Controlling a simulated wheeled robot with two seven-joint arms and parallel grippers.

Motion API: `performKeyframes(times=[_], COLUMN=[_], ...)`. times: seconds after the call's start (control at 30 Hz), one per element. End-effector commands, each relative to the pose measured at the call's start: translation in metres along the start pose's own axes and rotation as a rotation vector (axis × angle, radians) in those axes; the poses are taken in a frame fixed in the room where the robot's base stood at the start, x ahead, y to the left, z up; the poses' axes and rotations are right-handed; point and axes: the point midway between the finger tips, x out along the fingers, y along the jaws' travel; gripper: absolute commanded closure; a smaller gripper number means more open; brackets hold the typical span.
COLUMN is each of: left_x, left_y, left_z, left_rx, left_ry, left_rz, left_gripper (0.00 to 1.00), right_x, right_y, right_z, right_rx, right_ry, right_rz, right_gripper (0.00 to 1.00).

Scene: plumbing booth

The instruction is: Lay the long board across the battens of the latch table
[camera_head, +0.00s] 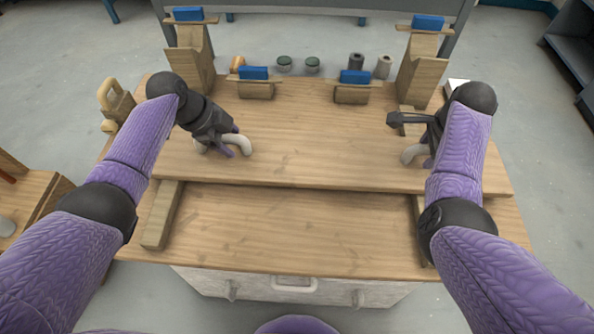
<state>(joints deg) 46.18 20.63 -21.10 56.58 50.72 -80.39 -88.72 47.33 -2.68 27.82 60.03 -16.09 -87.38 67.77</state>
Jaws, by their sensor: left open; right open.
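The long board (320,150) lies across the latch table (300,235), its front edge running left to right. The left batten (163,215) and the right batten (421,215) stick out from under this edge, and the board appears to rest on them. A pale curved left handle (239,143) and right handle (411,154) stand on the board. My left gripper (228,148) is open at the left handle; contact is unclear. My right gripper (408,127) is open above and beside the right handle, partly hidden by its own arm.
Wooden posts with blue blocks stand at the back left (190,60) and back right (425,65). Two low blue-topped latches (254,75) (353,78) stand along the back edge. Several small cylinders (312,64) sit behind. The table's front strip is clear.

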Motion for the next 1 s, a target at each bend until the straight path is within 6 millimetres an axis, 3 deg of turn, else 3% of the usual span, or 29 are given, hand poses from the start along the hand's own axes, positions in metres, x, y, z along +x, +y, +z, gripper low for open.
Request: performKeyframes(times=[0.13, 0.43, 0.63, 0.77, 1.0], left_x=[-0.017, -0.097, -0.119, -0.12, -0.12], left_y=[-0.001, -0.001, 0.0, 0.0, 0.0], left_z=[0.001, 0.001, 0.001, 0.0, 0.0], left_rx=[0.0, 0.001, -0.001, -0.001, 0.0], left_ry=[0.0, -0.003, -0.001, 0.0, 0.0], left_rz=[-0.004, -0.004, -0.001, 0.0, 0.0], left_gripper=[0.33, 0.33, 0.33, 0.33, 0.33], right_x=[0.0, 0.0, -0.004, -0.03, -0.095], right_y=[0.0, 0.0, -0.001, -0.001, -0.001], right_z=[0.0, 0.0, 0.0, 0.0, 0.0], right_rx=[0.0, 0.0, 0.0, 0.002, 0.001], right_ry=[0.0, 0.0, 0.001, 0.001, 0.001], right_rz=[0.0, 0.0, -0.002, -0.006, -0.005], right_gripper=[0.33, 0.33, 0.33, 0.33, 0.33])
